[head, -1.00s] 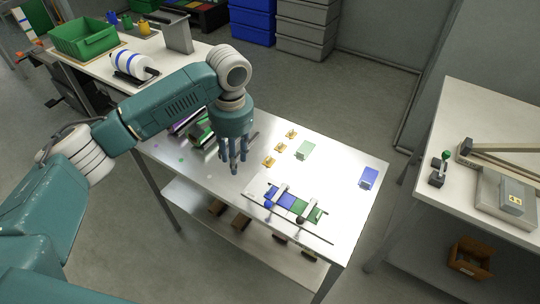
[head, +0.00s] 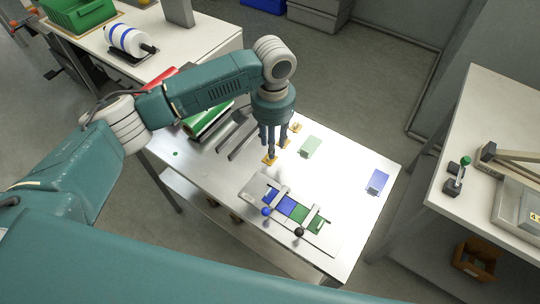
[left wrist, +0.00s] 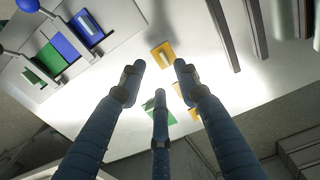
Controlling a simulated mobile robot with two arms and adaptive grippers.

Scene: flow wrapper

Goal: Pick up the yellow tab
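Three small yellow tabs lie in a row on the white table: the nearest yellow tab (head: 268,161), a middle yellow tab (head: 284,143) and a far yellow tab (head: 296,128). My left gripper (head: 271,152) points down just above the nearest tab and partly overlaps the row. In the left wrist view, my left gripper (left wrist: 160,76) has its three fingers spread and empty, with the nearest yellow tab (left wrist: 162,54) just beyond the fingertips. The other yellow tabs (left wrist: 195,114) show partly behind the fingers. My right gripper is not in view.
A pale green tab (head: 310,147) lies right of the yellow row, and a blue tab (head: 377,182) farther right. A clamp fixture (head: 255,187) with blue and green plates and ball-ended levers stands in front. Dark bars (head: 240,140) and a green roll (head: 208,119) lie left.

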